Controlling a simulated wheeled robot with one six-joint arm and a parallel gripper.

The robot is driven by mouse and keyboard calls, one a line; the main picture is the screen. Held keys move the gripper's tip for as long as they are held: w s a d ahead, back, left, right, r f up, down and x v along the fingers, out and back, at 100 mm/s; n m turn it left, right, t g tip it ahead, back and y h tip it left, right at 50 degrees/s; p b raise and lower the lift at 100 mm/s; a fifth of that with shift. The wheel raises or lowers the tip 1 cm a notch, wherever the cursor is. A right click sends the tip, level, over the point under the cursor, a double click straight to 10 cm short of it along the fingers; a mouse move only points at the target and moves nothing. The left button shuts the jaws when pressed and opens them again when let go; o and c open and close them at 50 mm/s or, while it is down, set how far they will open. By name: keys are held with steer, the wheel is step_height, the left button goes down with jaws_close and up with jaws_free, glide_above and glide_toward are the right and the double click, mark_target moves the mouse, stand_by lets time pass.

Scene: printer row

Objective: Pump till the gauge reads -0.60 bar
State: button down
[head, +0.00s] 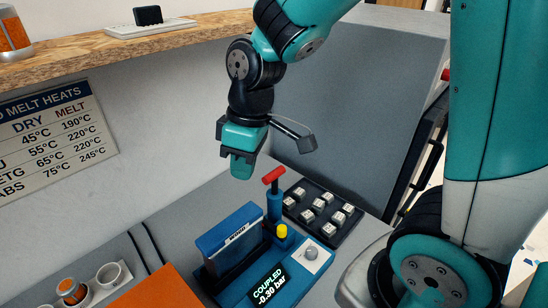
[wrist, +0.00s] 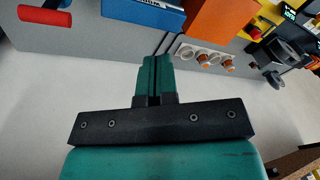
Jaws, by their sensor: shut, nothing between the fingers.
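The blue pump unit (head: 238,291) stands on the grey bench in the head view. Its display (head: 268,285) reads "COUPLED -0.30 bar". The pump's red T-handle (head: 273,176) stands up on a blue shaft behind a yellow button (head: 282,231). A grey knob (head: 310,253) sits at the right of the unit. My gripper (head: 241,172) is shut and empty, above and to the left of the red handle, apart from it. In the wrist view, my gripper's fingers (wrist: 157,62) are together, and the red handle (wrist: 44,18) is at the upper left, clear of them.
A blue upright box (head: 226,243) with a white label stands on the unit, left of the handle. A black tray of grey pieces (head: 322,212) lies to the right. An orange block (head: 150,291) and white holders (head: 108,274) are at the lower left. A wooden shelf (head: 120,46) runs above.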

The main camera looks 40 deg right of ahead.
steer(key=w+d+f+h+p, duration=0.1)
steer(key=w+d+p, duration=0.1)
steer(key=w+d, duration=0.1)
steer(key=w+d+f+n+h+p, duration=0.1)
steer(key=w+d+f+p, duration=0.1)
steer(key=w+d, duration=0.1)
steer(key=w+d+f+n+g+h+p, duration=0.1)
steer(key=w+d+p, duration=0.1)
steer(key=d, duration=0.3)
steer(key=shift+w+d+f+p, duration=0.2)
steer(key=shift+w+p, duration=0.1)
steer(key=shift+w, duration=0.4)
steer(key=shift+w+d+f+n, duration=0.15)
steer(key=shift+d+f+n, duration=0.1)
steer(key=shift+n, duration=0.05)
steer(key=shift+f, duration=0.1)
steer(key=shift+f, duration=0.1)
steer(key=b, duration=0.6)
glide_above(274, 184)
steer(key=w, duration=0.1)
step_height(274, 184, down, 7)
steer(key=shift+r, duration=0.1)
